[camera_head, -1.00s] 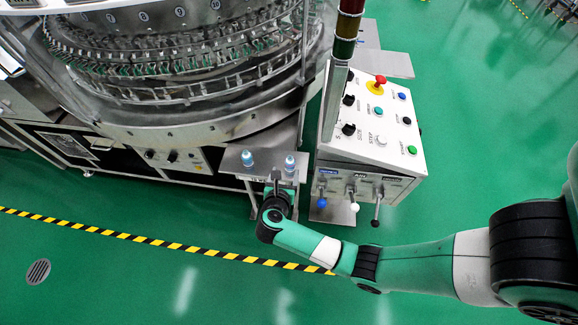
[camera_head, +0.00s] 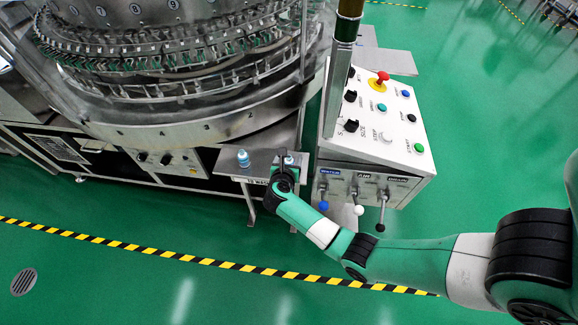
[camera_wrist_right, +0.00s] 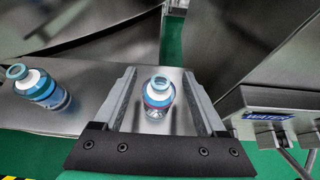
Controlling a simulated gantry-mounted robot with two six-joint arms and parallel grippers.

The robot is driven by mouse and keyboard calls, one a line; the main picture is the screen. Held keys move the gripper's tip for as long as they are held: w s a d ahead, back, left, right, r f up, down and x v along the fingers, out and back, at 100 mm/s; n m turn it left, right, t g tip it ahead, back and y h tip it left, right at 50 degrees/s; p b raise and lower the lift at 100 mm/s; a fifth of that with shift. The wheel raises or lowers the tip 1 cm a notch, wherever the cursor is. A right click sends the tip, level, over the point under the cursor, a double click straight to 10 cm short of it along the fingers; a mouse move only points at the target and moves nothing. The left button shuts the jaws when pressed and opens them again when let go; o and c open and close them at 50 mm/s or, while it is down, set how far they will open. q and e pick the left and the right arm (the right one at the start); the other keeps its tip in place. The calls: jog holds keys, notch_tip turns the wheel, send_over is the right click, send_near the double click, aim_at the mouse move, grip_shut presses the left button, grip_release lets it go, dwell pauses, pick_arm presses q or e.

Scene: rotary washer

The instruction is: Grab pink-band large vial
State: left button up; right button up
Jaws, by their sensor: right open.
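Two small vials with blue tops stand on the steel side table (camera_head: 228,167). The right-hand vial (camera_wrist_right: 158,98) sits between the fingers of my right gripper (camera_wrist_right: 157,78) in the wrist view, with a thin pinkish tint on its band. The jaws are open, with a gap on both sides of the vial. In the head view my right gripper (camera_head: 284,160) covers much of this vial. The other vial (camera_head: 243,158) stands to its left, outside the fingers; it also shows in the wrist view (camera_wrist_right: 40,88) with a blue label. My left gripper is not in view.
The round washer (camera_head: 180,110) rises behind the table. A control panel (camera_head: 383,120) with buttons and a light pole (camera_head: 340,85) stands close to the right. Levers (camera_head: 358,195) stick out below it. The green floor in front is open.

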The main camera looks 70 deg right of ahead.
jog(key=shift+c, duration=0.2)
grip_shut()
dwell(0.3)
